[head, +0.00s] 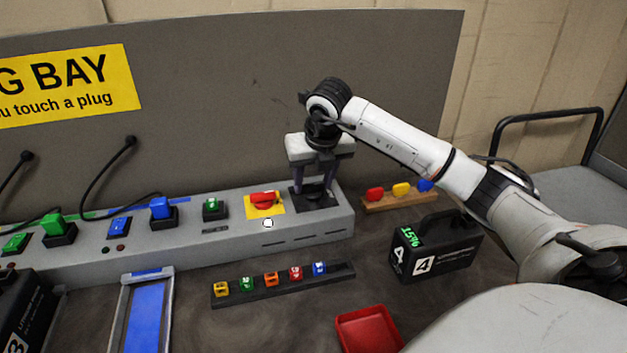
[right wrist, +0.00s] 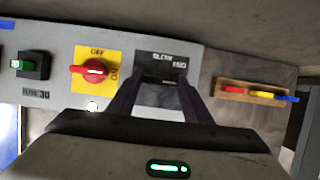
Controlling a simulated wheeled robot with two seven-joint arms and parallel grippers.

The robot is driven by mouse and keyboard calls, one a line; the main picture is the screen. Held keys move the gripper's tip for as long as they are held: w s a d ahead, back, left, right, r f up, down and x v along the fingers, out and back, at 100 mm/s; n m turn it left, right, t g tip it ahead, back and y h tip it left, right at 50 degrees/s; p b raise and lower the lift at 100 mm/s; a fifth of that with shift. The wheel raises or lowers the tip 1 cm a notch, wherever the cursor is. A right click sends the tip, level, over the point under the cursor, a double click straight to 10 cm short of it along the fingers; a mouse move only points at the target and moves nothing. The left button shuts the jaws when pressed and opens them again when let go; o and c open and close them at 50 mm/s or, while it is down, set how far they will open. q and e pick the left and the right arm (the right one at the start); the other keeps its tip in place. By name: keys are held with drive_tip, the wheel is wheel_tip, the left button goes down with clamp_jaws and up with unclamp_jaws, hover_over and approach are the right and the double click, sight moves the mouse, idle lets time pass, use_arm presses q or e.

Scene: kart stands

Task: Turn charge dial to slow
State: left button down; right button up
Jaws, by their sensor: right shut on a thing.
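The charge dial sits on a dark plate (head: 327,202) at the right end of the grey charging console. In the right wrist view the dark plate (right wrist: 155,98) carries white lettering along its far edge that seems to read SLOW and MID. My right gripper (head: 313,190) points down over this plate and is shut on the dial; in the right wrist view its fingers (right wrist: 161,82) stand either side of the plate's middle. The fingers and wrist hide most of the dial, so I cannot tell where its pointer stands. My left gripper is not in view.
A red rotary switch (head: 264,198) on a yellow plate sits just left of the dial. A rack of coloured plugs (head: 400,200) lies to the right, near a black battery case (head: 434,246). A fuse strip (head: 283,285) and a red tray (head: 368,330) lie in front.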

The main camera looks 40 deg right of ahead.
drive_tip(key=shift+n, duration=0.3)
drive_tip(key=shift+d+n+t+y+b, duration=0.2)
drive_tip(key=shift+n+t+y+b, duration=0.15)
drive_tip(key=shift+n+b, duration=0.45)
drive_tip(key=shift+n+y, duration=0.35)
drive_tip(key=shift+n, duration=0.75)
drive_tip(key=shift+n+y, duration=0.4)
drive_tip(key=shift+n, duration=0.5)
drive_tip(key=n, duration=0.1)
drive_tip(key=n+y, duration=0.1)
drive_tip(key=shift+d+r+n, duration=0.15)
drive_tip(key=shift+n, duration=0.15)
drive_tip(key=n+p, duration=0.1)
drive_tip(key=n, duration=0.1)
drive_tip(key=n+g+y, duration=0.1)
drive_tip(key=n, duration=0.1)
drive_tip(key=shift+w+d+y+p, duration=0.1)
drive_tip(key=shift+w+y+p, duration=0.05)
drive_tip(key=shift+y+p, duration=0.2)
drive_tip(key=shift+d+n+g+y, duration=0.1)
drive_tip(key=shift+n+g+y, duration=0.2)
drive_tip(key=shift+n, duration=0.95)
drive_tip(key=shift+n+g+y, duration=0.25)
drive_tip(key=shift+n, duration=1)
